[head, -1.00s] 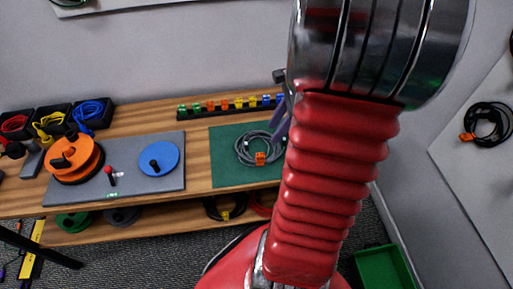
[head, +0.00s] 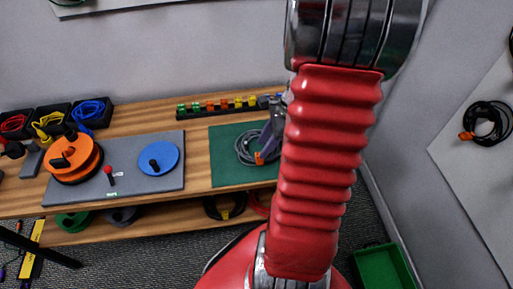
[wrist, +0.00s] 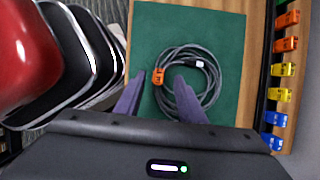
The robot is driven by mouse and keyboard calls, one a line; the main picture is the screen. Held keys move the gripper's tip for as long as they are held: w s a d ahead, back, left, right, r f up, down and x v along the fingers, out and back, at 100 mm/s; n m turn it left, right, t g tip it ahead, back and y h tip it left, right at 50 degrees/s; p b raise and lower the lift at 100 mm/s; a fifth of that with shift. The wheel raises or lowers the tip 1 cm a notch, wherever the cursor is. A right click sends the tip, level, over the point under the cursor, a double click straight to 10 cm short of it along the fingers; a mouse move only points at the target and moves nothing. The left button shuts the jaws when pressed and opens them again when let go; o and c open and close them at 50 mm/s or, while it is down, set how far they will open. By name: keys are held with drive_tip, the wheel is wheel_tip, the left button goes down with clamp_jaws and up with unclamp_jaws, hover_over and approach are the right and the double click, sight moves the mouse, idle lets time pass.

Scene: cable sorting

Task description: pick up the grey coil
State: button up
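The grey coil (head: 243,148) lies on a green mat (head: 225,173) on the wooden bench, with an orange clip (head: 260,158) on it. In the wrist view the coil (wrist: 213,75) lies beyond and partly between the fingers, with the orange clip (wrist: 158,76) near the left fingertip. My gripper (head: 270,145) is over the right part of the coil in the head view. In the wrist view my gripper (wrist: 160,82) has its two purple fingers apart with nothing gripped. I cannot tell whether the fingertips touch the coil.
A rack of coloured clips (head: 225,105) stands behind the mat. A grey board (head: 130,185) with an orange reel (head: 85,150) and a blue reel (head: 165,150) lies to the left. Black bins (head: 105,120) hold coloured cables. A green crate (head: 385,265) stands on the floor at right.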

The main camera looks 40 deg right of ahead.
sight(259, 161)
drive_tip(key=shift+x, duration=2.65)
drive_tip(key=shift+s+d, duration=0.1)
drive_tip(key=shift+d, duration=0.05)
drive_tip(key=shift+c, duration=0.4)
clamp_jaws()
